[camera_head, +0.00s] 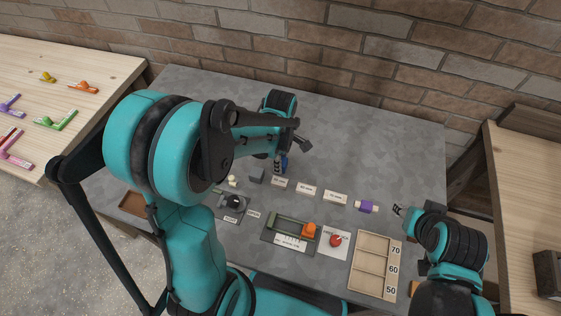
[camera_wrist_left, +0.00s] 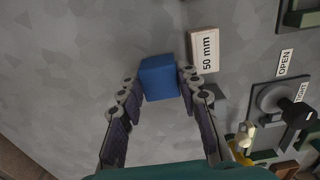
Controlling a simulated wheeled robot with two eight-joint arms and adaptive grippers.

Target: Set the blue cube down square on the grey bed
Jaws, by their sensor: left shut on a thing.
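The blue cube (camera_head: 284,161) is between the fingertips of my left gripper (camera_head: 280,163), over the back middle of the table. In the left wrist view the cube (camera_wrist_left: 158,77) shows between the two fingers of my left gripper (camera_wrist_left: 160,88), which is shut on it. The cube looks roughly square to the fingers; its height above the table is unclear. A dark grey bed (camera_head: 269,233) carries a green rail and an orange slider, in front of the cube. My right gripper (camera_head: 398,210) is low at the right, apart from the cube; its fingers are too small to read.
White label cards (camera_head: 306,190) stand in front of the cube, with a small grey block (camera_head: 257,176) beside them. The back right of the table is clear.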

